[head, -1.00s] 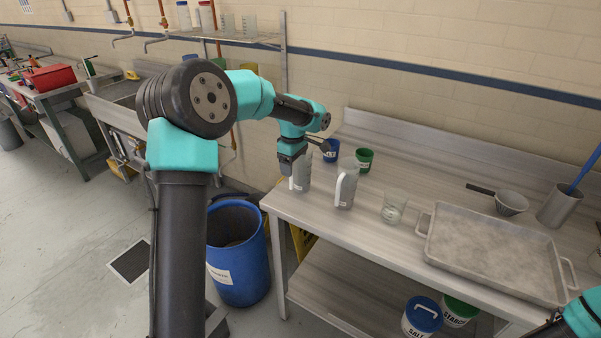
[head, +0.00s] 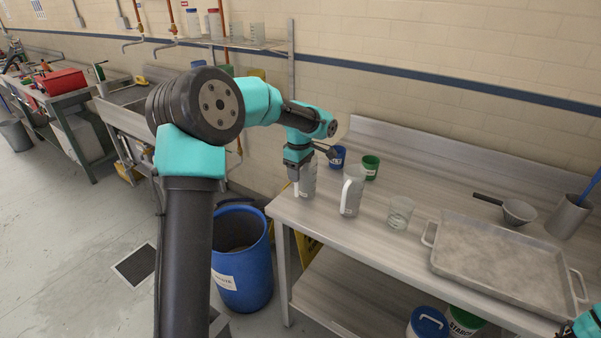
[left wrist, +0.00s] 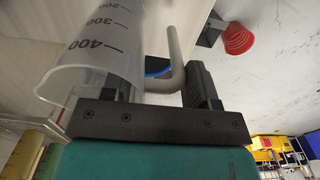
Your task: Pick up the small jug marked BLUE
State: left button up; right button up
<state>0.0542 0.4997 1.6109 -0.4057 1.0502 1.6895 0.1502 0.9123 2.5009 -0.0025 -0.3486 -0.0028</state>
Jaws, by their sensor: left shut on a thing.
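A clear graduated jug (head: 309,181) stands at the left end of the steel table. My left gripper (head: 296,179) is at its left side, where its pale handle is. In the left wrist view the jug (left wrist: 95,50) shows marks such as 300 and 400, and the grey handle (left wrist: 176,50) runs down between the fingers (left wrist: 165,92), which are shut on it. A second similar jug (head: 353,196), with a pale handle, stands just to the right. I cannot read which jug is marked BLUE. Of my right arm only a bit shows at the bottom right corner; its gripper is not visible.
A blue cup (head: 337,158) and a green cup (head: 370,167) stand behind the jugs. A glass beaker (head: 400,213), a large metal tray (head: 436,262) and a strainer (head: 518,211) are to the right. A blue bin (head: 241,285) stands on the floor by the table's left end.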

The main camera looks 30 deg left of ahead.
pick_arm(q)
jog(key=shift+r, duration=1.55)
jog(key=shift+s+d+r, duration=0.1)
jog(key=shift+r, duration=0.15)
jog(key=shift+s+d+r, duration=0.25)
jog(key=shift+s+d, duration=1.15)
jog(key=shift+s, duration=0.8)
jog(key=shift+s+d+r, duration=0.2)
jog(key=shift+s+d, duration=1.15)
jog(key=shift+s, duration=0.9)
jog(key=shift+s+d+r, duration=0.25)
jog(key=shift+s+d, duration=1.15)
jog(key=shift+s, duration=0.8)
